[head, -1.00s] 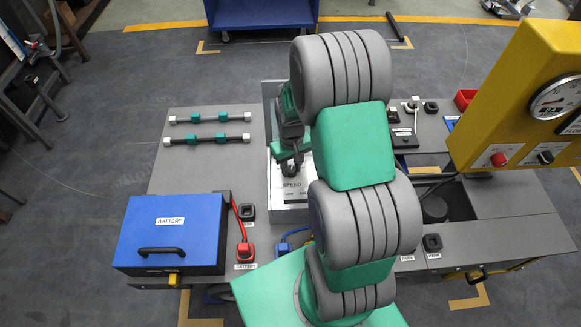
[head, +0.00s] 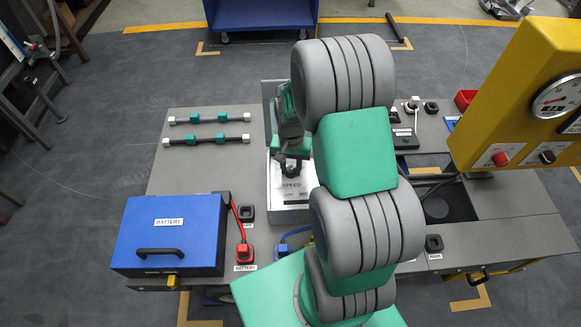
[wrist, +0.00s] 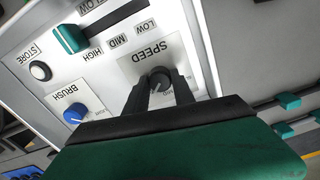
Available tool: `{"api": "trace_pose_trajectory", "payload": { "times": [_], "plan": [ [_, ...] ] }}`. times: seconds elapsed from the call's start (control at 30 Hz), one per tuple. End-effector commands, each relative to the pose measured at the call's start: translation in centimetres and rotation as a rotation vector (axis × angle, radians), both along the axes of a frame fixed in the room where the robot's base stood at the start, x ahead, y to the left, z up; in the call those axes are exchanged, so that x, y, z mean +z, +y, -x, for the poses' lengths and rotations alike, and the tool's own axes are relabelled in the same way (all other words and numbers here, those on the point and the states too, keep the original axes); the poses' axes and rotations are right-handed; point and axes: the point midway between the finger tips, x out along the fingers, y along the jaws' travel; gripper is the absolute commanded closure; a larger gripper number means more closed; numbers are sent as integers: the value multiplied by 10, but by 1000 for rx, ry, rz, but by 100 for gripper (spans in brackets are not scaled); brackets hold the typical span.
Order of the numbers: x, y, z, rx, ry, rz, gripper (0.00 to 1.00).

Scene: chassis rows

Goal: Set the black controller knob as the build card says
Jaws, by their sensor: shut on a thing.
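The black controller knob (wrist: 160,78) sits on the white panel (wrist: 112,62) by the SPEED label, which reads upside down in the wrist view. My gripper (wrist: 161,92) has its two dark fingers on either side of the knob and is shut on it. The knob's pointer and exact setting are too small to read. In the head view my gripper (head: 290,168) reaches down over the controller box (head: 289,213), and the knob cannot be made out there. I cannot make out a build card in either view.
Close to the knob are a blue BRUSH knob (wrist: 74,115), a white STORE button (wrist: 40,71) and a green slider (wrist: 70,38) beside HIGH, MID and LOW. A blue battery box (head: 170,235) stands left; a yellow gauge panel (head: 510,115) stands right.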

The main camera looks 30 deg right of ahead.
Motion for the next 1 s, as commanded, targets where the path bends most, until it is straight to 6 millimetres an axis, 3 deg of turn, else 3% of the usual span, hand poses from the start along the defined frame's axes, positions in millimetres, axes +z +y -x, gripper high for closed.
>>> {"api": "trace_pose_trajectory", "payload": {
  "times": [0.37,0.4,0.67,0.9,1.0],
  "plan": [
    [0,1,-1,-5,-1,-2,100],
    [0,1,-1,-5,-1,-2,68],
    [0,0,0,-5,-1,-1,48],
    [1,0,0,-5,-1,-1,48],
    [10,0,-1,-5,-2,0,48]
  ]
}}
